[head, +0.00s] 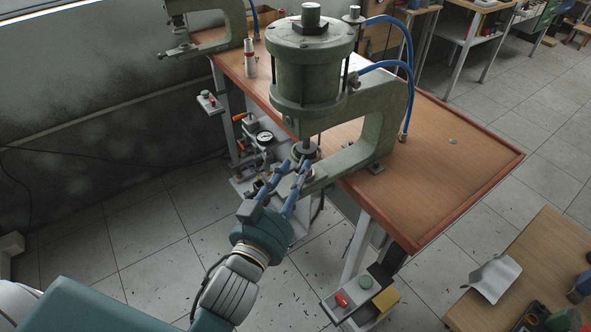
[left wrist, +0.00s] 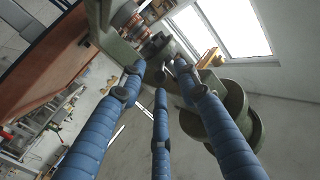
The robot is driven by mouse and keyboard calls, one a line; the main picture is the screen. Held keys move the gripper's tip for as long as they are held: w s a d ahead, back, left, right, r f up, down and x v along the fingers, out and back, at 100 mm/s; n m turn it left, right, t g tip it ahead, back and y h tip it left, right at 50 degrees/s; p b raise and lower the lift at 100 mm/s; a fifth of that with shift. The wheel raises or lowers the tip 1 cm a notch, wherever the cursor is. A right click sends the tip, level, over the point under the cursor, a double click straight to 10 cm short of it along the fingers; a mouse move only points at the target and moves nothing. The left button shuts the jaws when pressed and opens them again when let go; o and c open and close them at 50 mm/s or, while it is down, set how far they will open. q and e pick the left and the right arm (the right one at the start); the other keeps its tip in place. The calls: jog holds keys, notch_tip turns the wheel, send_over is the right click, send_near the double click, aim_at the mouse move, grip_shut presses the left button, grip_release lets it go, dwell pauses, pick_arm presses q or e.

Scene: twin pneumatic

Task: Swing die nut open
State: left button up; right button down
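The green pneumatic press (head: 310,80) stands on the wooden bench, with a round dark die nut (head: 304,150) under its cylinder, at the lower end of the shaft. My left gripper (head: 294,168) is just below and in front of it, with its blue fingers pointing up at it. The fingers are apart, and nothing is visibly held between them. In the left wrist view, the gripper's three blue fingers (left wrist: 160,78) reach toward dark round press parts (left wrist: 157,45). Whether a fingertip touches the nut cannot be told. My right gripper is not in view.
The wooden bench (head: 455,170) is mostly bare right of the press. A second press (head: 215,30) stands at the far left. Blue hoses (head: 410,75) loop beside the cylinder. A control box with a red button (head: 341,299) sits low at the front. A gauge (head: 265,138) hangs below the bench edge.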

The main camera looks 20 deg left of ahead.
pick_arm(q)
jog(key=shift+w, duration=0.25)
grip_shut()
